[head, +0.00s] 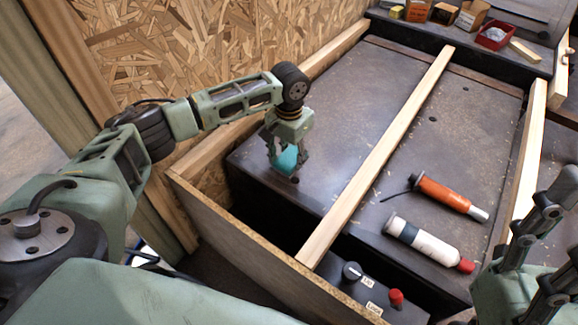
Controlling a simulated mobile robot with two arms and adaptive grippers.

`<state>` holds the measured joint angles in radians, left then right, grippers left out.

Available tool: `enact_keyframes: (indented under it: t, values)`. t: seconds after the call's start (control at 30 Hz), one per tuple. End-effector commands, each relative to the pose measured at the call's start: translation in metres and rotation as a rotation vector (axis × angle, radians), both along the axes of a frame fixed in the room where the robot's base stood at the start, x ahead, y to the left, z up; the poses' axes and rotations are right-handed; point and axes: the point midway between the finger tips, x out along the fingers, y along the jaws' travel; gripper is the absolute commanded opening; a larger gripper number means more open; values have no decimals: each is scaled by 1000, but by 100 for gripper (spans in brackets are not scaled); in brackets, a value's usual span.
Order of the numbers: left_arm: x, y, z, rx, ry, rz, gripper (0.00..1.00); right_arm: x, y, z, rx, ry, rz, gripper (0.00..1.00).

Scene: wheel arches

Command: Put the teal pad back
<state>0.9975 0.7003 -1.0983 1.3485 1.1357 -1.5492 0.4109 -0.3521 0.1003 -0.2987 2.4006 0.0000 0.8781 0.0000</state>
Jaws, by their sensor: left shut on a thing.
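The teal pad (286,160) is between the fingers of my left gripper (286,162), over the near left part of the dark worktop (330,190). My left gripper points down and is shut on the pad. I cannot tell whether the pad touches the worktop. A small dark hole shows in the top just in front of it. My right gripper (528,245) is at the lower right edge of the view, near the red-tipped tube. Its fingers are partly cut off, so I cannot tell how it stands.
A long wooden strip (395,135) crosses the worktop. An orange tool (450,194) and a white tube (425,242) lie right of it. A control box (352,270) with knobs sits in front. A red bin (493,37) and boxes stand at the back. A particleboard wall (180,50) rises at left.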

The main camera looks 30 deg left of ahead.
Motion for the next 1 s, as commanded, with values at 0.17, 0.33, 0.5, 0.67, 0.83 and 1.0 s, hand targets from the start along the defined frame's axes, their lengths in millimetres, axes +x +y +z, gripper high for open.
enact_keyframes:
  t: [0.17,0.33,0.5,0.67,0.83,1.0]
  values:
    - [1,1,-9,0,0,-2,25,-5,-1,-5,9,-26,2,56]
    - [1,1,-36,0,1,-1,25,-5,-1,-22,8,-24,2,56]
    - [2,1,-41,-1,-2,-1,26,-5,-1,-24,8,-23,2,56]
    - [1,1,-41,-1,-1,-1,25,-5,-1,-23,8,-22,2,56]
    - [1,1,-43,0,0,-1,52,-5,-1,-22,8,-23,2,56]
    - [1,1,-43,0,0,-1,65,-5,-1,-22,8,-23,2,56]
